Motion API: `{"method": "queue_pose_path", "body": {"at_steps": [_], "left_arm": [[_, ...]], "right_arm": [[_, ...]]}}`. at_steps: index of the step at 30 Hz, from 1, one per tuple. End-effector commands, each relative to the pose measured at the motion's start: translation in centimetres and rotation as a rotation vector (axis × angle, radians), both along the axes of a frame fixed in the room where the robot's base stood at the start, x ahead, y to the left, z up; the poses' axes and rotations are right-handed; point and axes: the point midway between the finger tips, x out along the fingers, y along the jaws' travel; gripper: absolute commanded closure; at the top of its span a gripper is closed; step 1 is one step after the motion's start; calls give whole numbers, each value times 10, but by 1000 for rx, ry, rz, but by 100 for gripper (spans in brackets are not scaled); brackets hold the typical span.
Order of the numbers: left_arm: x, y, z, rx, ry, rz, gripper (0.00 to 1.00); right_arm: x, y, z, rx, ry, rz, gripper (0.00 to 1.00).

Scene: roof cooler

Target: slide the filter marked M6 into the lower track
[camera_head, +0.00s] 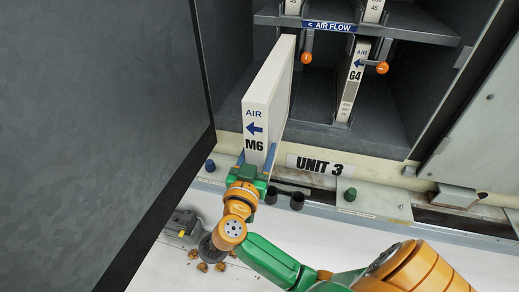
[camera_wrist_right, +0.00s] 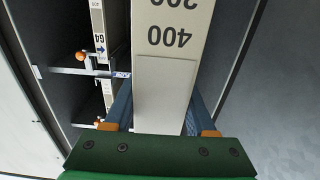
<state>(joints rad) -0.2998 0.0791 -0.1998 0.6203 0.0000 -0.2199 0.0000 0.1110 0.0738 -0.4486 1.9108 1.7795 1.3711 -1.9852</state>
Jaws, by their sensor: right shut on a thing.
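The M6 filter (camera_head: 268,100) is a tall, thin white panel, upright, with a blue arrow pointing left on its near edge. My right gripper (camera_head: 257,163) is shut on its near lower end, one blue finger on each side. In the right wrist view the filter (camera_wrist_right: 172,70) stands between the fingers (camera_wrist_right: 160,118). Its far end reaches toward the left part of the lower bay (camera_head: 314,95); I cannot tell how far in it is. The lower track itself is hidden behind the filter. The G4 filter (camera_head: 353,82) stands in the lower bay to the right. My left gripper is not in view.
A shelf (camera_head: 415,30) with the AIR FLOW label (camera_head: 329,26), its arrow pointing left, lies above. Orange-knobbed levers (camera_head: 306,58) (camera_head: 382,68) hang below it. A dark panel (camera_head: 95,110) stands close on the left. The UNIT 3 sill (camera_head: 319,166) runs below the bay.

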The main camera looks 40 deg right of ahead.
Motion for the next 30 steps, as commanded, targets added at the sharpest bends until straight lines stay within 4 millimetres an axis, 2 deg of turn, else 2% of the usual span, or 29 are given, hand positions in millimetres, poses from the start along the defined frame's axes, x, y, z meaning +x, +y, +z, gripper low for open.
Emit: {"method": "queue_pose_path", "body": {"at_steps": [30], "left_arm": [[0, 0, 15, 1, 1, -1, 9]], "right_arm": [[45, -52, 0, -4, -2, 0, 100]]}}
